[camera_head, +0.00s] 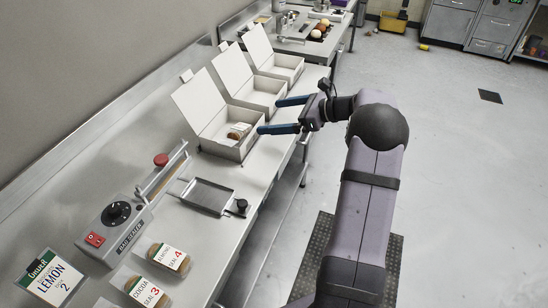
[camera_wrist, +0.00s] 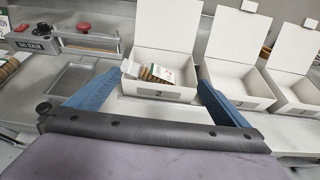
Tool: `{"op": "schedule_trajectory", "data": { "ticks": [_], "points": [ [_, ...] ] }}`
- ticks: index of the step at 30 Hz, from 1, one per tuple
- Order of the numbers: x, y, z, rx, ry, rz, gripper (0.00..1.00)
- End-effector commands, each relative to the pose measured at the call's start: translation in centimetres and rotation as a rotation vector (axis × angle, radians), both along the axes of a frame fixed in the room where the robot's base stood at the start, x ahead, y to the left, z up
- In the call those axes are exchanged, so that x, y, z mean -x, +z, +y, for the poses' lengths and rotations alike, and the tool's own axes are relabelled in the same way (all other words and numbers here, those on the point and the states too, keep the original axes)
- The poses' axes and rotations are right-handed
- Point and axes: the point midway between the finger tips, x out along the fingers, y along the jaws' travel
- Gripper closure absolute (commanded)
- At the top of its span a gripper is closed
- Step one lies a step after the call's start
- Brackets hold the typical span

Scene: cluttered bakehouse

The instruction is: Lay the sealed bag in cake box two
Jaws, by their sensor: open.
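The sealed bag (camera_head: 238,131), with brown contents and a pale label, lies inside the nearest open white cake box (camera_head: 222,146). In the wrist view the bag (camera_wrist: 160,74) lies between the box walls, somewhat tilted; its underside is hidden. That box (camera_wrist: 185,95) carries a front label that seems to read 2. My gripper (camera_head: 268,116) is open and empty, its blue fingers at the front side of the box. In the wrist view the gripper (camera_wrist: 159,78) has one finger on each side of the box front, apart from the bag.
Two more open white boxes, the middle (camera_head: 259,94) and far (camera_head: 284,68), stand empty behind. A bag sealer (camera_head: 117,226), a metal tray (camera_head: 207,194), two labelled bags, cocoa (camera_head: 142,291) and almond (camera_head: 169,259), and an order card reading LEMON 2 (camera_head: 47,280) occupy the near bench.

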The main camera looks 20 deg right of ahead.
Motion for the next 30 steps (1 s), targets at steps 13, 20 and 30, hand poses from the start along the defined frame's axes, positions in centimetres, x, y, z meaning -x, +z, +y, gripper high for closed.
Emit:
{"op": "schedule_trajectory", "data": {
  "ticks": [13, 20, 30],
  "points": [
    [9.1, -4.8, 11.5, 0.496, 0.49, 0.002, 0.0],
    [21.3, -8.5, 16.2, 0.949, 1.118, -0.151, 0.0],
    [32.3, -11.2, 15.4, 1.311, 1.891, -0.492, 0.0]
  ]
}}
